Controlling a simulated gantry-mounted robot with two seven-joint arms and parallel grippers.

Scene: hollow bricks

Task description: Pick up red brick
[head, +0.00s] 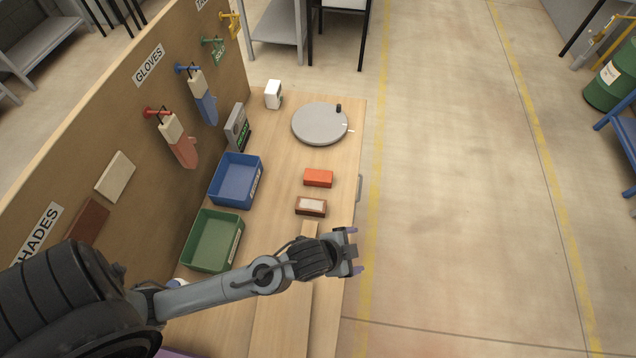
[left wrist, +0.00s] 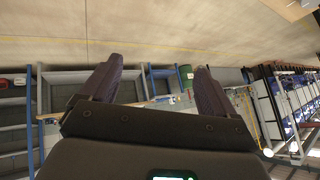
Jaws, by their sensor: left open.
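An orange-red brick (head: 318,178) lies flat on the wooden workbench (head: 275,110), near its right edge. A brown brick with a pale top (head: 311,207) lies just below it in the picture. My left gripper (head: 354,252) is at the bench's right edge, below both bricks in the head view and apart from them. Its fingers (left wrist: 155,85) are spread open with nothing between them in the left wrist view. The left wrist view faces the room, and no brick shows there. My right gripper is in neither view.
A blue bin (head: 258,182) and a green bin (head: 238,243) stand left of the bricks. A round grey turntable (head: 318,124) lies beyond them. A tall board (head: 130,110) with hanging gloves runs along the bench's left side. Open floor lies to the right.

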